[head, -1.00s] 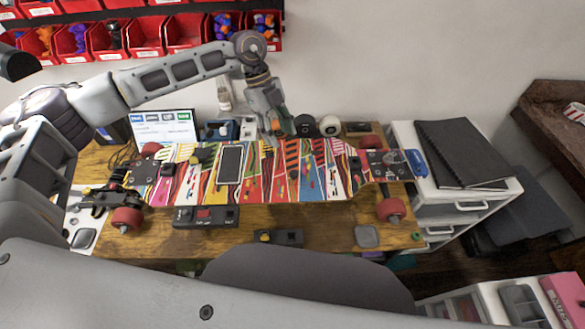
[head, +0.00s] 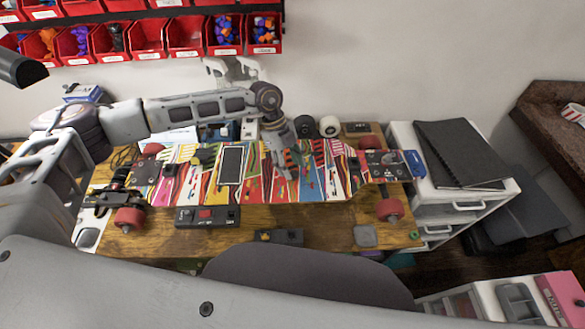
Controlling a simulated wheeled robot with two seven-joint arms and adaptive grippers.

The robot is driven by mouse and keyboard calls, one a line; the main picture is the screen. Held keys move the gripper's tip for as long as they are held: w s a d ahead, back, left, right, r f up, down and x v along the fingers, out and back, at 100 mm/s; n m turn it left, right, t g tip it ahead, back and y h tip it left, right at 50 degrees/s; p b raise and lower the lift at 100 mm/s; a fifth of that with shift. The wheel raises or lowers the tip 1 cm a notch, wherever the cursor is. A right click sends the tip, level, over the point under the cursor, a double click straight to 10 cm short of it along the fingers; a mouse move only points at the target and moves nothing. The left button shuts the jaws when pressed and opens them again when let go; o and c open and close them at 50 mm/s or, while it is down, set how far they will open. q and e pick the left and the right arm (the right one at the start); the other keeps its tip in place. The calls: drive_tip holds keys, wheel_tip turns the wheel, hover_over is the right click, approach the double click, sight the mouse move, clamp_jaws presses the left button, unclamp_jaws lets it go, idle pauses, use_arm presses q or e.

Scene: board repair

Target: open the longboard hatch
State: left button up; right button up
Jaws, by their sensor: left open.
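The longboard (head: 330,188) lies across the wooden table, its deck covered in bright multicoloured graphics. A rectangular panel with a dark frame (head: 231,165) sits on the deck left of centre; it looks closed and flat, though I cannot tell for sure that it is the hatch. My left gripper (head: 284,168) is open and empty, pointing down over the middle of the deck, to the right of the framed panel. I cannot tell whether its fingertips touch the deck. My right gripper is not in view.
A black box with a red switch (head: 206,216) and a smaller black device (head: 279,237) lie in front of the board. Loose wheels (head: 329,126) stand behind it. A white drawer unit with a black notebook (head: 462,155) is at right. Red bins (head: 186,38) hang on the wall.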

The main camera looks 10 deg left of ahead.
use_arm(q)
drive_tip(key=shift+x, duration=1.2)
clamp_jaws()
